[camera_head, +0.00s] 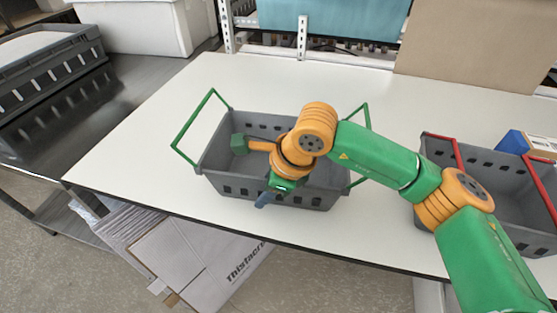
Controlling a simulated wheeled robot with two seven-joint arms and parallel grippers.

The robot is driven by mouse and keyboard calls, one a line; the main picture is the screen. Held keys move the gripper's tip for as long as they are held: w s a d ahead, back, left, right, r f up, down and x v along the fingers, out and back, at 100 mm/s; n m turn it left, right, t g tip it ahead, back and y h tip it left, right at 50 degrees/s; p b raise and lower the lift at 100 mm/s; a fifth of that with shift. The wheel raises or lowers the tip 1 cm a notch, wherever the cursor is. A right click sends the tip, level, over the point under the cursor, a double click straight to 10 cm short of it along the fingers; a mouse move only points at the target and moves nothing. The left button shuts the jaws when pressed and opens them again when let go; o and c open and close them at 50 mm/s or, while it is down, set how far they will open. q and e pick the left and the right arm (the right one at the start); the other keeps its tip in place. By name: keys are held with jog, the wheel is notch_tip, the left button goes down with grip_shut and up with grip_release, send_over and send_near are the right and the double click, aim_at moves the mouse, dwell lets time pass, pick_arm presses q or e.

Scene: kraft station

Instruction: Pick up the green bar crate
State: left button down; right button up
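The green bar crate (218,160) is a grey slotted bin with two raised green bars, one at each end. It stands upright on the white table, left of centre. My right arm reaches in from the right and covers part of the crate. My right gripper (268,197) points down at the crate's near wall; its fingers are small and partly hidden, so its opening cannot be told. A green and orange item, perhaps a mallet (239,144), shows in the crate's left part. My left gripper is not in view.
A similar grey crate with red bars (437,152) stands on the right, with a blue and white box (515,142) behind it. A brown board (475,50) and shelving edge the back. The table (130,150) is clear at left. Flattened cartons (200,255) lie below its front edge.

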jog(key=shift+w+f, duration=0.1)
jog(key=shift+f, duration=0.1)
grip_shut()
jog(key=shift+r, duration=0.1)
dwell(1.1)
